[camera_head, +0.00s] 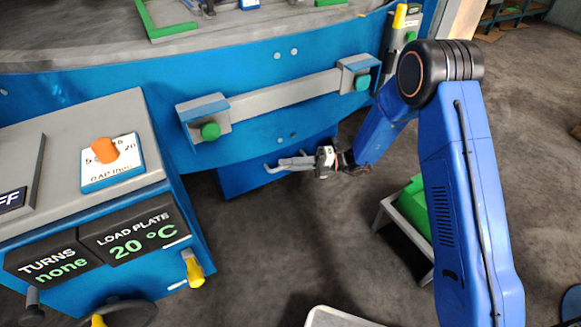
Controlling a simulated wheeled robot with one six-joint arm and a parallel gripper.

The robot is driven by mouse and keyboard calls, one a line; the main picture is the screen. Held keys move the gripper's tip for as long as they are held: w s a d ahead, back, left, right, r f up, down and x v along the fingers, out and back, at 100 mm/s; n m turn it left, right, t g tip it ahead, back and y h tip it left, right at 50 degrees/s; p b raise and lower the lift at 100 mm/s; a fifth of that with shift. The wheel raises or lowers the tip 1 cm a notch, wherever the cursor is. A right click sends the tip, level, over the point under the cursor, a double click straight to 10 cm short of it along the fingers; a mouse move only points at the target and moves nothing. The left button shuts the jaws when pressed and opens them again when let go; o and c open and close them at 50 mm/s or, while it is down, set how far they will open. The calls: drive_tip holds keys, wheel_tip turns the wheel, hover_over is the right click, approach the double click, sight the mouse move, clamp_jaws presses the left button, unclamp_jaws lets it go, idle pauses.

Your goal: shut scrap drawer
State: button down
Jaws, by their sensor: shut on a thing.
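The scrap drawer (238,181) is a blue box low under the round blue machine, left of the middle. Its pale grey handle (272,169) sticks out at its right side. My gripper (290,163) reaches in from the right, low beneath the grey rail, and is shut on the handle. The fingers cover part of the handle. The machine's edge hides the top of the drawer, so I cannot tell how far it stands out.
A grey rail (285,95) with green knobs runs above the drawer. A control cabinet (75,120) with dials and displays stands at the left. A green box on a grey stand (390,215) is at the right. Dark floor (290,240) is clear in front.

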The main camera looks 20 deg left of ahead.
drive_tip(key=c, duration=1.8)
unclamp_jaws()
drive_tip(key=shift+w+a, duration=0.15)
drive_tip(key=shift+w, duration=0.05)
drive_tip(key=v, duration=1.7)
drive_tip(key=shift+d, duration=0.2)
